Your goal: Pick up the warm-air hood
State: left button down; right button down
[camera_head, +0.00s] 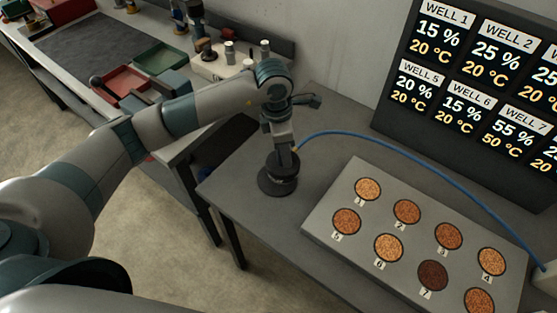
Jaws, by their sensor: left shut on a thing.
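The warm-air hood (277,184) is a dark, round piece with a wide rim and a narrower top. It is at the left end of the grey table, left of the well block. A blue hose runs from its top to the right. My left gripper (282,158) points down over the hood and is shut on its top part; the fingertips are small and partly hidden. I cannot tell whether the hood's rim touches the table. My right gripper is not in view.
The well block (330,222) has numbered round wells of brown grains. The blue hose (420,158) arches over its back side. A dark display (390,112) stands behind, listing percentages and temperatures. A side bench at upper left holds a red tray (121,80) and a green tray (160,57).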

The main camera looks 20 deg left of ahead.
pick_arm(q)
jog(key=s+d+r+b, duration=0.1)
jog(key=d+r+b, duration=0.3)
jog(key=d, duration=0.6)
jog(key=shift+r, duration=1)
jog(key=shift+a, duration=0.1)
jog(key=s+a+f+m+g+b, duration=0.1)
jog(key=s+a+m, duration=0.4)
jog(key=a+m, duration=0.3)
jog(key=s+a+f+m+g+y+b, duration=0.1)
jog(key=s+a+m, duration=0.4)
jog(key=m, duration=1)
jog(key=shift+a+f+b, duration=0.25)
jog(key=shift+a+b, duration=0.2)
jog(key=shift+a, duration=1.05)
jog(key=shift+s, duration=0.15)
